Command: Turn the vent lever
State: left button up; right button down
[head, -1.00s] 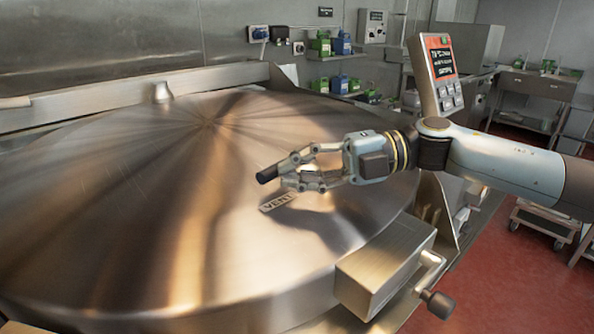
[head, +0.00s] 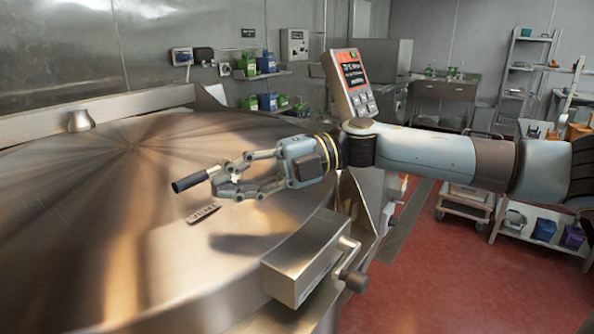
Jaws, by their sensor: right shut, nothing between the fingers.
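The vent lever's black handle (head: 188,181) sticks out to the left above the kettle lid (head: 110,230), over the VENT label (head: 204,213). My right gripper (head: 216,182) is at the right end of this handle, with its fingertips beside or touching it; I cannot tell which. It is shut with nothing held between the fingers. The rest of the lever is hidden behind the fingers. My left gripper is not in view.
A control panel with a lit screen (head: 353,72) stands behind my right forearm. Red floor (head: 440,290) lies open to the right.

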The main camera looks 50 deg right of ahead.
jog(key=shift+w+d+f, duration=0.1)
jog(key=shift+d+f, duration=0.1)
jog(key=shift+d, duration=0.25)
jog(key=shift+w+d+f, duration=0.1)
jog(key=shift+w+d, duration=0.05)
jog(key=shift+d, duration=0.2)
jog(key=shift+s+d+r, duration=0.35)
jog(key=shift+s+d, duration=0.35)
jog(key=shift+s, duration=0.1)
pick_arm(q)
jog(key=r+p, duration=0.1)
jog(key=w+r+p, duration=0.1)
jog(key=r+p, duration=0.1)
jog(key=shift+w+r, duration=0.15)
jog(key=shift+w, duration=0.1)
pick_arm(e)
jog(key=v, duration=0.3)
jog(key=s+v, duration=0.1)
jog(key=v, duration=0.1)
jog(key=shift+a, duration=0.2)
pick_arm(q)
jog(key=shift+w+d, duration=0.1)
